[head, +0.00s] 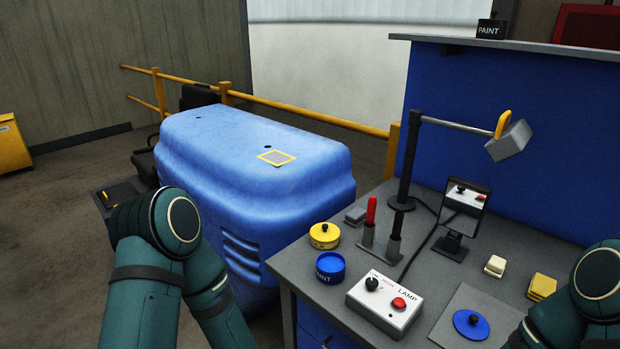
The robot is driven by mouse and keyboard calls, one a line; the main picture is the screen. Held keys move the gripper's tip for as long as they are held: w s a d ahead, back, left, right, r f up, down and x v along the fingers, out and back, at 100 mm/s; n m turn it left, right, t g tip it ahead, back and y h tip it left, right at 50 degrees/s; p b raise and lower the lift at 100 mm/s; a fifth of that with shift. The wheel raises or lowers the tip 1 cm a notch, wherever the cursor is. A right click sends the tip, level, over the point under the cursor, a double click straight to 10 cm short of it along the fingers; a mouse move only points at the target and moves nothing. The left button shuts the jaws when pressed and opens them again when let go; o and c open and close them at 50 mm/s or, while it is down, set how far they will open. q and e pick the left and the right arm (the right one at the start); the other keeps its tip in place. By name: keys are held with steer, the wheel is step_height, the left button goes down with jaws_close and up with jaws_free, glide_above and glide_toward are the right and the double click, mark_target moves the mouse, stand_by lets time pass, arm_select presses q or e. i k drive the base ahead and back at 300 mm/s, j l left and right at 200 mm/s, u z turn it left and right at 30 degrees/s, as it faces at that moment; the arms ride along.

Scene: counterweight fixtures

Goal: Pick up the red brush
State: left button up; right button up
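A red upright handle (371,211), which looks like the red brush, stands on the grey bench. My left arm comes in at the lower left and my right arm at the lower right edge. Neither gripper shows in the head view, so neither is seen near the handle.
The grey bench top (430,300) carries a blue paint tin (331,270), a yellow-lidded tin (324,236), a lamp control box (384,304), a mirror (464,200) and a black stand (408,160) with a hanging grey block (508,141). A blue machine cover (250,160) stands left.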

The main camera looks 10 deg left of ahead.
mark_target(371, 207)
steer(key=i+j+z, duration=0.1)
steer(key=j, duration=0.25)
steer(key=i+j, duration=0.15)
steer(key=j, duration=0.25)
steer(key=i+j+z, duration=0.15)
steer(key=j, duration=0.25)
steer(key=i+j+z, duration=0.1)
steer(key=j, duration=0.3)
steer(key=i+j+z, duration=0.1)
steer(key=j, duration=0.3)
